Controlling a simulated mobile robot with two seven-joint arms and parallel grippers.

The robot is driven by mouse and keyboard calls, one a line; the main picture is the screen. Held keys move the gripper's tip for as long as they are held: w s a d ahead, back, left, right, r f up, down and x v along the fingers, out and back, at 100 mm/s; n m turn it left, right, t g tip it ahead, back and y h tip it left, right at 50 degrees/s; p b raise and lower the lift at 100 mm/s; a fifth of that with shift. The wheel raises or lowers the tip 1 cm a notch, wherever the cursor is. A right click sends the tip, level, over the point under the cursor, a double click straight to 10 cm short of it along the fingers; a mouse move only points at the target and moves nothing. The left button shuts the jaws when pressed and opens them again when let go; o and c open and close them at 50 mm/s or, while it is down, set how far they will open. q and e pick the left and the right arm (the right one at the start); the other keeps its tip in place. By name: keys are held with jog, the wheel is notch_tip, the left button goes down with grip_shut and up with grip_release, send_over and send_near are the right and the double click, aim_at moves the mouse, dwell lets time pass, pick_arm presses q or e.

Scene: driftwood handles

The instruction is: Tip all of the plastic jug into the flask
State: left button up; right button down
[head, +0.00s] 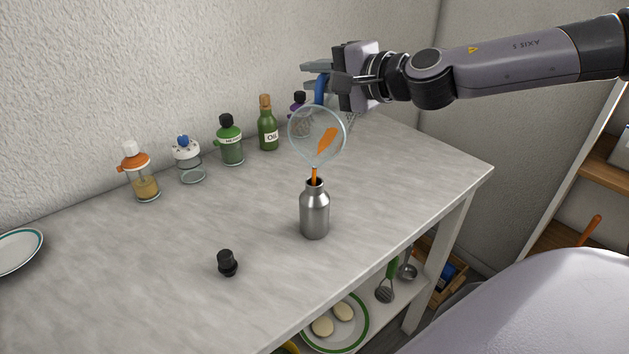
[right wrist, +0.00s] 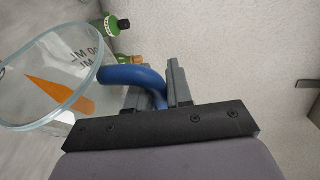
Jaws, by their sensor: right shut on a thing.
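The clear plastic jug (head: 306,130) is held tilted above the flask, its mouth facing down and toward me. Its blue handle (right wrist: 130,75) is between the fingers of my right gripper (right wrist: 165,85), which is shut on it; the gripper (head: 326,79) also shows in the head view. Orange liquid (head: 326,141) lies inside the jug and a thin orange stream (head: 314,174) runs from its lip into the flask's neck. The metal flask (head: 314,214) stands upright and open on the counter. What is inside the flask is hidden. My left gripper is not in view.
A black stopper (head: 227,262) stands on the counter (head: 130,290) left of the flask. Along the wall are an orange-topped dispenser (head: 140,172), a white-topped jar (head: 188,160), a green bottle (head: 229,140) and an oil bottle (head: 267,125). A plate (head: 17,250) is far left.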

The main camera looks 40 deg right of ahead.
jog(key=shift+s+a+r, duration=0.1)
jog(key=shift+s+a, duration=0.05)
dwell(0.5)
